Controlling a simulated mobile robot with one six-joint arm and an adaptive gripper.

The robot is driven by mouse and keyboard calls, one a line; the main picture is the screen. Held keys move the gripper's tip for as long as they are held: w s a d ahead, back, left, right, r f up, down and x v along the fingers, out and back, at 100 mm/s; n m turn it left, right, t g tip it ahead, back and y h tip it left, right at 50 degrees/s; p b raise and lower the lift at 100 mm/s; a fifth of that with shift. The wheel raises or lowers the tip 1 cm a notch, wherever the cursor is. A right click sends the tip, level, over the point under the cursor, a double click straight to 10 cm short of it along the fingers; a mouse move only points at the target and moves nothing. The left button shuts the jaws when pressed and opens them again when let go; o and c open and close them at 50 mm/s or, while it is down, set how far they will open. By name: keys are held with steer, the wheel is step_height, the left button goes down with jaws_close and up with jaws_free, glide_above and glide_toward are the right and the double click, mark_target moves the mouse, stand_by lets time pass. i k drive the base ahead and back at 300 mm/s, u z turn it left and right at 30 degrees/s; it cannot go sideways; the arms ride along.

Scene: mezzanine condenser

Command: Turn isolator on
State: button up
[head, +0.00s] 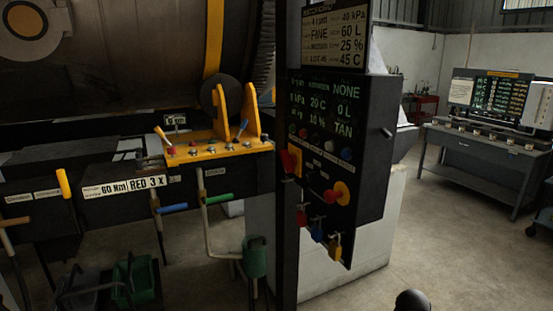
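A black control panel (366,150) stands upright right of centre in the head view, with a lit green readout on its upper part. A red handle with some yellow by it (290,163) is at the panel's left edge; it may be the isolator, but its label is too small to read. Lower right of it, a red knob (332,195) sits on a yellow plate. I cannot tell the switch position of either.
Small padlock-like red, blue and yellow items (317,232) hang below the panel. A yellow bracket plate with toggles (215,148) and several coloured levers are at left. A grey bench (480,160) stands at the back right. Open floor (450,240) lies right of the panel.

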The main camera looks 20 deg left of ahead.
mark_target(289, 161)
steer(key=u, duration=0.3)
steer(key=i, duration=0.6)
steer(key=u, duration=0.75)
steer(key=i, duration=0.5)
steer(key=u, duration=0.2)
